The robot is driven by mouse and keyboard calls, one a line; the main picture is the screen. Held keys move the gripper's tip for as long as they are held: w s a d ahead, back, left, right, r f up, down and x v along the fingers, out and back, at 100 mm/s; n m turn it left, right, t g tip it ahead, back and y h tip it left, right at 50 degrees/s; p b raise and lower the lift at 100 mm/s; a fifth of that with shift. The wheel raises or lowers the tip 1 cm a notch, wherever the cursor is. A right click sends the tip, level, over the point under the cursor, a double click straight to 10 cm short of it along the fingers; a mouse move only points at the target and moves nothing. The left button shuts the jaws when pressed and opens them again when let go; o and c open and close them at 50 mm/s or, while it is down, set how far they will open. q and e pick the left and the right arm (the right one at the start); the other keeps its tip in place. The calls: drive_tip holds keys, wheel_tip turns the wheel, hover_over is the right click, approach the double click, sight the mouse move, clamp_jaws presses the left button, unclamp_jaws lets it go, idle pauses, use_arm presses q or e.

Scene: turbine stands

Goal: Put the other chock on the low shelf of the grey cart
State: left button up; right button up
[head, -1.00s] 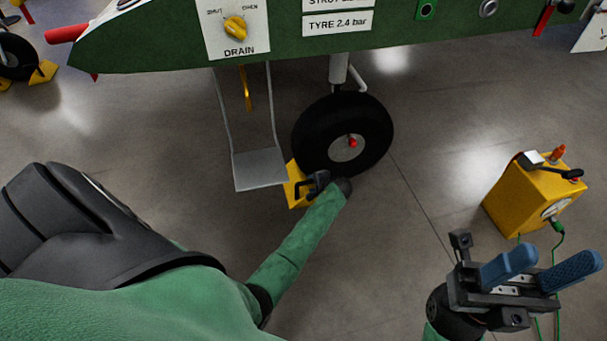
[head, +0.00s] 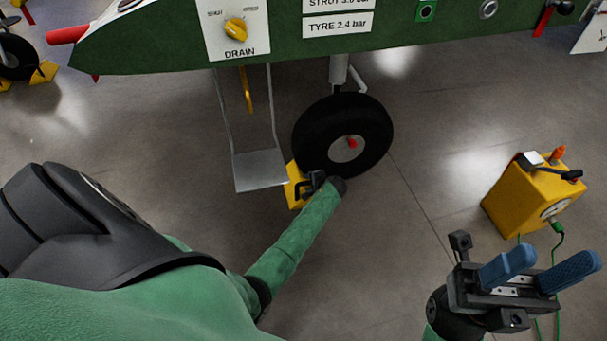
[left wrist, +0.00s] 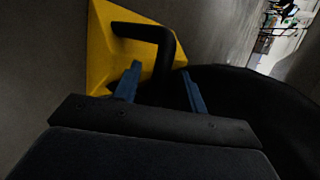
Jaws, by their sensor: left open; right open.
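A yellow chock (head: 293,191) with a black handle stands on the floor, against or close to the left side of the black tyre (head: 343,136). My left gripper (head: 312,188) is down at the chock, and my wrist partly hides it. In the left wrist view the yellow chock (left wrist: 105,50) fills the upper left, with its bent black handle (left wrist: 155,38) just ahead of my open blue fingers (left wrist: 160,88). The handle's lower end reaches between the fingertips or just beyond; I cannot tell which. My right gripper (head: 524,270) is open and empty at the lower right. The grey cart is not in view.
The green fuselage (head: 170,45) with a drain panel hangs low above. A grey step (head: 259,171) hangs just left of the chock. A yellow box (head: 532,197) with a green cable stands at right. More yellow chocks (head: 44,72) lie by a wheel far left.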

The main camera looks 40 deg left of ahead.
use_arm(q)
drive_tip(key=shift+p, duration=0.4)
idle(0.4)
clamp_jaws()
idle(1.4)
